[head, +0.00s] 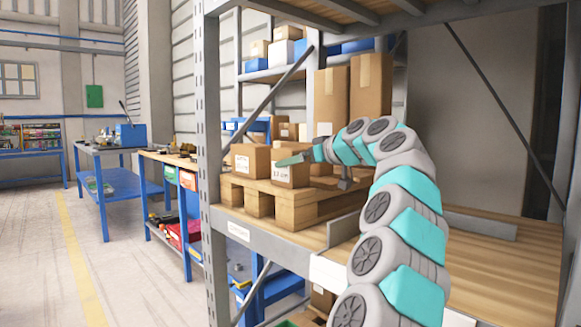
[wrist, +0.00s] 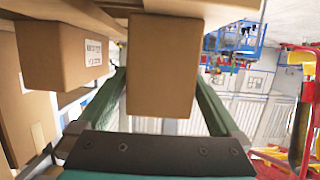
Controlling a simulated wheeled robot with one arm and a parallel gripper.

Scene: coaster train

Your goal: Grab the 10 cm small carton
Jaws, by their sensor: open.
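Two small labelled cartons stand side by side on the wooden pallet in the head view. The front carton (head: 290,174) has a label that is too small to read surely, so I cannot tell its size. The other carton (head: 250,160) is just left of it. My gripper (head: 293,159) is open at the top of the front carton. In the wrist view a plain brown carton (wrist: 162,65) lies between and beyond the two green fingers of my gripper (wrist: 160,85). I cannot tell whether they touch it. A labelled carton (wrist: 62,55) is outside the fingers at left.
The wooden pallet (head: 288,210) sits on the rack shelf (head: 500,262). Tall cartons (head: 371,85) stand behind. A grey rack post (head: 209,160) is left of the pallet. The shelf's right part is mostly clear. Workbenches (head: 107,148) stand farther left.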

